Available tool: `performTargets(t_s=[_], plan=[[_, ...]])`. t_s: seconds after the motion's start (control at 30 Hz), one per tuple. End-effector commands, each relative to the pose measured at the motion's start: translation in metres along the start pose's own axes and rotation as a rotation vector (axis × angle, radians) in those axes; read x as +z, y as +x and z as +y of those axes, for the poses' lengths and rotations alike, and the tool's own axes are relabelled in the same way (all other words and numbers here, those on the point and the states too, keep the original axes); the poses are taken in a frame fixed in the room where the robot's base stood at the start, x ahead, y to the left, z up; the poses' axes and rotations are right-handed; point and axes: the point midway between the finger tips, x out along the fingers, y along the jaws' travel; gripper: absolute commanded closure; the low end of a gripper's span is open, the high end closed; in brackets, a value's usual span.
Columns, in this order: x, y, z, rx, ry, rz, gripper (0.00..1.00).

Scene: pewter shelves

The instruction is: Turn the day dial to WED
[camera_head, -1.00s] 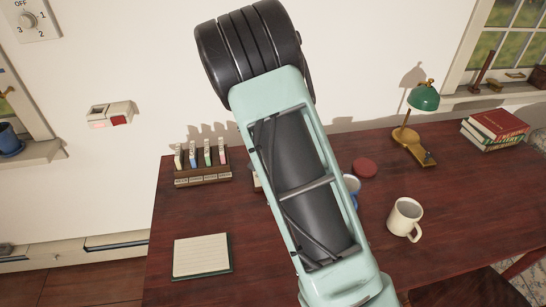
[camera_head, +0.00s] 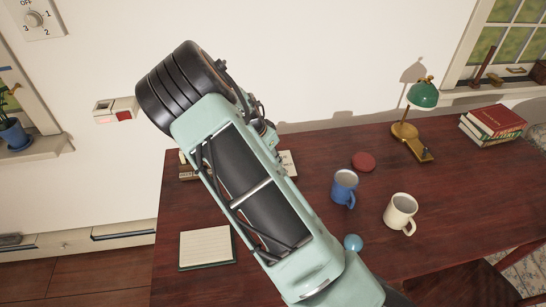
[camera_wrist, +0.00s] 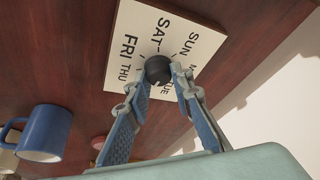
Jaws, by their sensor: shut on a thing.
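The day dial is a white plate (camera_wrist: 139,22) with a dark round knob (camera_wrist: 158,68) at its middle, seen in the wrist view. SUN, SAT, FRI and THU read clearly on it; MON and TUE are partly covered by a finger, and WED is hidden. My gripper (camera_wrist: 161,75) has its two blue fingers closed around the knob, one on each side. I cannot tell which day the knob points to. In the head view my arm covers most of the dial; only a pale plate edge (camera_head: 289,164) shows.
A blue mug (camera_head: 344,187), a white mug (camera_head: 401,214), a red disc (camera_head: 363,161), a brass lamp (camera_head: 411,139) and books (camera_head: 492,124) stand on the dark table (camera_head: 310,262). A notepad (camera_head: 206,247) lies at left. The small rack (camera_head: 186,172) is mostly hidden by my arm.

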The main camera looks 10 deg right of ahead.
Motion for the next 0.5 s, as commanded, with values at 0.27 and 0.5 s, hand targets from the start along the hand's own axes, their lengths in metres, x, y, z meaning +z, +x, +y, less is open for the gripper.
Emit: performTargets(t_s=[0.27,0.5], plan=[[0.0003,0.0005,0.0005,0.002,0.003,-0.001,1.00],[0.0004,0.0005,0.0006,0.002,0.002,-0.001,0.64]])
